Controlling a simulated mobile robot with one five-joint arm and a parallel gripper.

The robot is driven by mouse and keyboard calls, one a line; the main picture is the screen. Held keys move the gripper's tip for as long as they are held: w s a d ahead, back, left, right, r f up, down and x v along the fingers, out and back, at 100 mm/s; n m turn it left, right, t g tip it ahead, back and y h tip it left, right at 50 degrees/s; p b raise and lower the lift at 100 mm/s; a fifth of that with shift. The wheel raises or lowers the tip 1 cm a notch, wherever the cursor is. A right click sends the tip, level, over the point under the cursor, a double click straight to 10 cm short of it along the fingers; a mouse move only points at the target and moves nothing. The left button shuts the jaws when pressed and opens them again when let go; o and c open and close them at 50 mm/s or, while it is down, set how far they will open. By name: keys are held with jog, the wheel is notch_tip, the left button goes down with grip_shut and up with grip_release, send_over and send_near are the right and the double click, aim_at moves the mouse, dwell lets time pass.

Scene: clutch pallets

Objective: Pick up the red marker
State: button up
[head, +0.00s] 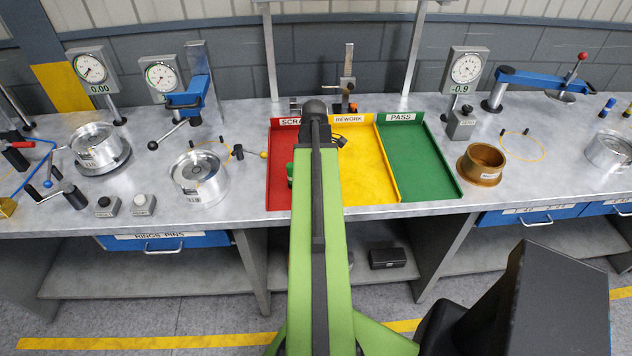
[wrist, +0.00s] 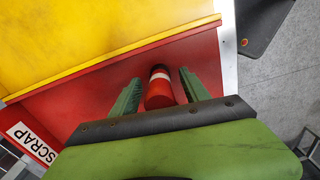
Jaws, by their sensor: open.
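The red marker (wrist: 158,97), with a white band and a dark end, shows in the wrist view over the red SCRAP tray (wrist: 82,95). My gripper (wrist: 159,76) is open, with one green finger on each side of the marker. Small gaps show between the marker and both fingers, and its near end is partly cut off by the gripper body. I cannot tell whether the marker stands or lies. In the head view my green arm hides the marker and most of the gripper over the SCRAP tray (head: 279,183).
The yellow REWORK tray (head: 362,175) and the green PASS tray (head: 415,160) adjoin on the right, with low rims between them. A brass ring (head: 481,165) stands right of them. A silver cylinder (head: 199,179) stands left. Dial gauges line the back.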

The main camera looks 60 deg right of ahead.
jog(key=shift+r, duration=0.1)
grip_shut()
dwell(0.4)
